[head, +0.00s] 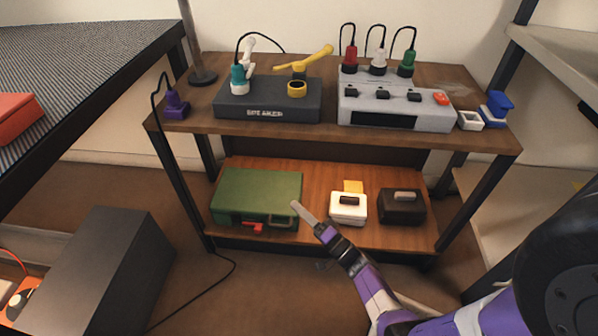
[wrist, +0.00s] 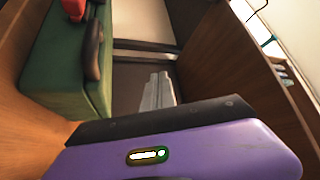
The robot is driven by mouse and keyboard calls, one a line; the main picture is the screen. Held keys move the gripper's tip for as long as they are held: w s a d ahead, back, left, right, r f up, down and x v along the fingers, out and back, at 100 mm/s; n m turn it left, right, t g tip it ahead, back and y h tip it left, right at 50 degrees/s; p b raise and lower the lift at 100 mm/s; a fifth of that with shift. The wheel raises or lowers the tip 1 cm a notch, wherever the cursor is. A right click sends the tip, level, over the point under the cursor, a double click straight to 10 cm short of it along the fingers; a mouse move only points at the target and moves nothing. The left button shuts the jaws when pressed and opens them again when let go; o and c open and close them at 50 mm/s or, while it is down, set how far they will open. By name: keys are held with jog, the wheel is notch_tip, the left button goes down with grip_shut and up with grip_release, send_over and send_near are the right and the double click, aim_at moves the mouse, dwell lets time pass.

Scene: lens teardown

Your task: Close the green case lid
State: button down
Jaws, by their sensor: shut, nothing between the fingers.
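The green case (head: 256,190) sits on the lower wooden shelf at the left. Its lid looks flat and down on the case; a small gap cannot be ruled out. A red latch (head: 253,228) and a handle (head: 283,222) are on its front. My gripper (head: 297,207) is shut and empty, its tips near the case's front right corner, by the handle. I cannot tell if they touch it. In the wrist view the green case (wrist: 50,60) is at the upper left with its dark handle (wrist: 94,50), and my pale fingers (wrist: 158,92) show beside it.
A white box (head: 348,210) and a dark box (head: 402,208) stand right of the case. The upper shelf (head: 190,138) is close above, carrying a dark unit (head: 267,100) and a grey unit (head: 395,102). A black cabinet (head: 105,265) stands at lower left.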

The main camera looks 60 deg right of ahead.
notch_tip(320, 180, up, 13)
jog(key=p, duration=0.5)
jog(key=shift+p, duration=0.4)
jog(key=shift+d+f+t, duration=0.1)
jog(key=shift+f+t, duration=0.05)
jog(key=shift+t, duration=0.15)
